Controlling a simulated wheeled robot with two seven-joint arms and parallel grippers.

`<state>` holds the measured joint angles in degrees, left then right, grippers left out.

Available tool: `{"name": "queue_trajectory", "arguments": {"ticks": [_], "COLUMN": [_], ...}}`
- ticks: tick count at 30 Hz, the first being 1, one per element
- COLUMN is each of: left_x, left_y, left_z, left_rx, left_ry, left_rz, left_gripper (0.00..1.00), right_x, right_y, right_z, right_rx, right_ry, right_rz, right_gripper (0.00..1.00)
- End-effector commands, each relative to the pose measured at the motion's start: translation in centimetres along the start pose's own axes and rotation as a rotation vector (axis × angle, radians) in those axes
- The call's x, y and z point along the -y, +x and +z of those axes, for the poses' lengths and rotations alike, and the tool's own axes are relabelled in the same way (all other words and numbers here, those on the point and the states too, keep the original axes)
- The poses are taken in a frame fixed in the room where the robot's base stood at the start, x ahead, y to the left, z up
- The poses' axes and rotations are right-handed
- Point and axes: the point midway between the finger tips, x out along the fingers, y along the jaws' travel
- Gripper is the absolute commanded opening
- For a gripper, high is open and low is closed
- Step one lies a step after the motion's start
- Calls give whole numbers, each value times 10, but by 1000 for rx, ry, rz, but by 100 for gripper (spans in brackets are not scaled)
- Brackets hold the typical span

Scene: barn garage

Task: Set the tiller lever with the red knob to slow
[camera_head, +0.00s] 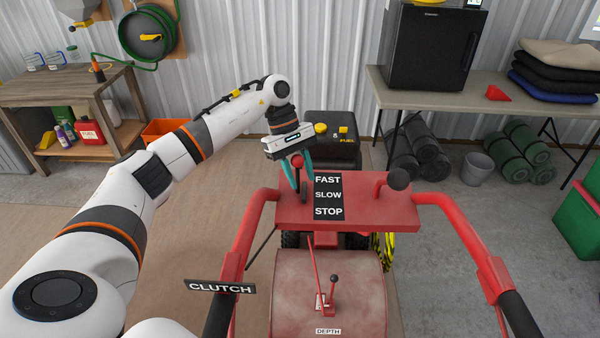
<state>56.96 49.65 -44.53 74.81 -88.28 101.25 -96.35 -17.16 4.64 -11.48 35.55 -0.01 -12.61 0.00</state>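The red tiller panel (375,208) carries a black label strip (329,188) reading FAST, SLOW and STOP from far to near. The red knob (297,160) tops a lever just left of the strip, nearest the FAST end in the picture. My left gripper (302,180) reaches down over the lever from behind. Its two teal fingers stand on either side of the knob. I cannot tell whether they press on it. The lever's shaft is partly hidden by the fingers. My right gripper is not in view.
A second lever with a black knob (399,179) is at the panel's right. Red handlebars flank the panel, with a CLUTCH sign (220,287) at left. A short DEPTH lever (334,280) stands nearer. A black FUEL tank (332,145) is behind the panel.

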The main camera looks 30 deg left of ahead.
Motion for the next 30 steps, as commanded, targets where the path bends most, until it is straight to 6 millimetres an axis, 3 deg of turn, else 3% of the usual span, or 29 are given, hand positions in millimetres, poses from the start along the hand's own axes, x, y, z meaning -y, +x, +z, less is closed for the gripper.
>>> {"name": "queue_trajectory", "arguments": {"ticks": [10, 14, 24, 30], "left_x": [0, 1, 1, 0], "left_y": [0, -9, -78, -111], "left_z": [0, 1, 1, 0], "left_rx": [-1, 1, 1, 0], "left_ry": [1, 1, 1, -1], "left_rz": [1, -2, -5, -1], "left_gripper": [48, 48, 48, 48], "right_x": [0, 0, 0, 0], "right_y": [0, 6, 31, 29], "right_z": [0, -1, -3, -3], "right_rx": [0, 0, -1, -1], "right_ry": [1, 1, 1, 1], "right_rz": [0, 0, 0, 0], "right_gripper": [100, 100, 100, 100]}}
